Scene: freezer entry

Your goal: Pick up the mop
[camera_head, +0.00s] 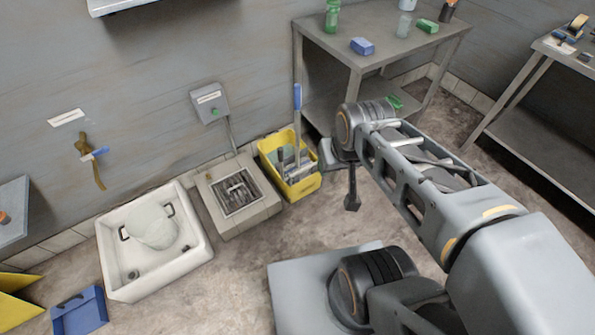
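The mop (297,97) appears to be the upright pole with a blue grip at its top, leaning slightly. It stands in the yellow bucket (305,187) beside the steel table's left front leg. Its lower end is hidden or unclear among grey items in the bucket. My arm reaches in from the lower right, and its wrist is to the right of the bucket. What looks like my gripper (352,200) points down there, dark and small, apart from the mop. Its fingers are too small to tell open from shut.
A steel table (350,50) with bottles and a blue block stands behind my wrist. Left of the bucket are a floor drain (238,194) and a white basin (113,235). A blue dustpan (80,312) lies lower left. A second table (540,110) stands right.

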